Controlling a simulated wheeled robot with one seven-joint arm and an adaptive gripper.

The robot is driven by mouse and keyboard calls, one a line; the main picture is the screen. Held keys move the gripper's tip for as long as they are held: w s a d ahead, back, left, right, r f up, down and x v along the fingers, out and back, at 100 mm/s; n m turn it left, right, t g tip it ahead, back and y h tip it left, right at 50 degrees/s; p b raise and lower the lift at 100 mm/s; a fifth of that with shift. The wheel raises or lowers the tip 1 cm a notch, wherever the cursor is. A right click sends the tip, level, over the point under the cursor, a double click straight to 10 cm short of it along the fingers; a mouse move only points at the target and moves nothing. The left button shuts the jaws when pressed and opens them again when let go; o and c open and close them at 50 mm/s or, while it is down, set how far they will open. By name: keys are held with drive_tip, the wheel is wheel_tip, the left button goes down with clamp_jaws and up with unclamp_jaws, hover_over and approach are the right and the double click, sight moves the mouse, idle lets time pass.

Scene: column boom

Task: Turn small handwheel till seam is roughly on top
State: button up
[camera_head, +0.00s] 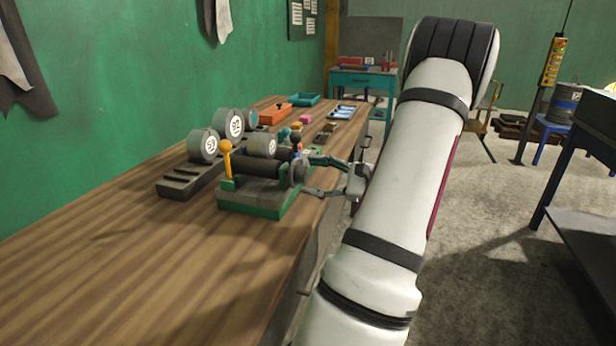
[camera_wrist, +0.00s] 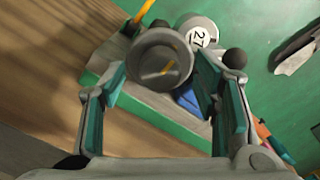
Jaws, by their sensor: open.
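A green-based roller fixture (camera_head: 258,200) stands on the wooden bench, with a grey numbered cylinder (camera_head: 263,146) on its dark rollers. The cylinder's seam is not clearly visible.
A dark rack (camera_head: 188,178) with numbered grey cylinders stands behind the fixture, near the green wall. An orange-knobbed lever (camera_head: 227,150) rises at the fixture's left. Orange and teal trays (camera_head: 302,99) lie farther along. The near bench is clear.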

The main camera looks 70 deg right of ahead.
drive_tip(key=shift+w+a, duration=0.1)
drive_tip(key=shift+w, duration=0.75)
drive_tip(key=shift+c, duration=0.2)
drive_tip(key=c, duration=1.1)
drive_tip(key=shift+r+m+p, duration=0.1)
drive_tip(key=shift+m+p, duration=0.2)
drive_tip(key=shift+p, duration=0.1)
